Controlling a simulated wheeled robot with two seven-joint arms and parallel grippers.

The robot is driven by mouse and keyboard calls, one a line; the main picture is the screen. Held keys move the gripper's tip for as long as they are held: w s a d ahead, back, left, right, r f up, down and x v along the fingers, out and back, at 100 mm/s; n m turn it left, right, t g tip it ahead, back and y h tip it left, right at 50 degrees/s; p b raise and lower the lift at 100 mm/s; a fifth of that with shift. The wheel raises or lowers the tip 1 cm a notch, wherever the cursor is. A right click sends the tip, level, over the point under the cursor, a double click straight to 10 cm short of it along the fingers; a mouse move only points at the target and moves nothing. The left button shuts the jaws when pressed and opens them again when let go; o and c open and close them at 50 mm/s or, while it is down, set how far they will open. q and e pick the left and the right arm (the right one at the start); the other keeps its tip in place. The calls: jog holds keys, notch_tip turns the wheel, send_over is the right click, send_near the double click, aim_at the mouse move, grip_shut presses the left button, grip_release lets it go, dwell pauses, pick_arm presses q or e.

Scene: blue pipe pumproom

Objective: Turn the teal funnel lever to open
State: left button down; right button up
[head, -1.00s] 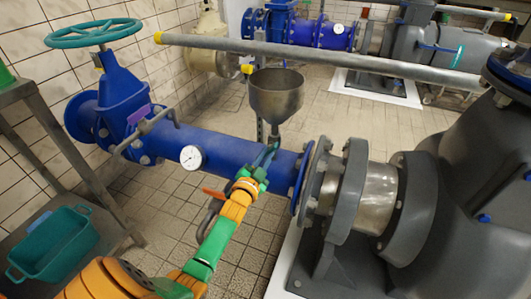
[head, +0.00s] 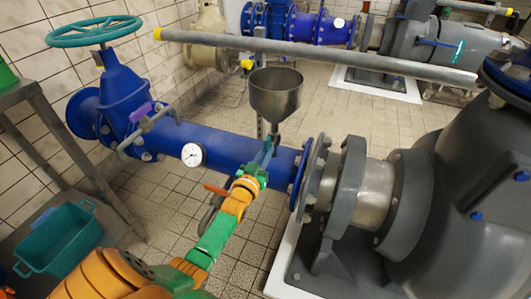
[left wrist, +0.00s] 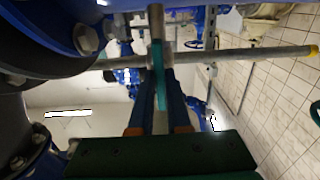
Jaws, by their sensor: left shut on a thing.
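The grey metal funnel (head: 276,95) stands upright above the blue horizontal pipe (head: 225,145), just left of the pump flange. My left gripper (head: 267,150) reaches up to the valve under the funnel, in front of the pipe. In the left wrist view, the teal lever (left wrist: 160,82) runs lengthwise between the two dark blue fingers, and the gripper (left wrist: 160,85) is shut on it. In the head view the fingers mostly hide the lever. My right gripper is not in view.
A large grey pump (head: 440,210) stands close on the right. A blue gate valve with a teal handwheel (head: 94,32) is at the left. A red-orange handle (head: 216,189) sits beside my left arm. A teal bin (head: 60,240) is at the lower left. A grey pipe (head: 320,55) crosses behind the funnel.

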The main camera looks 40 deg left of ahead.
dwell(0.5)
pick_arm(q)
jog(key=c, duration=0.9)
grip_release()
jog(key=shift+s+d+p, duration=0.1)
jog(key=shift+s+p, duration=0.2)
jog(key=shift+s, duration=0.05)
jog(key=p+v, duration=0.2)
jog(key=v, duration=0.4)
jog(key=shift+s, duration=0.2)
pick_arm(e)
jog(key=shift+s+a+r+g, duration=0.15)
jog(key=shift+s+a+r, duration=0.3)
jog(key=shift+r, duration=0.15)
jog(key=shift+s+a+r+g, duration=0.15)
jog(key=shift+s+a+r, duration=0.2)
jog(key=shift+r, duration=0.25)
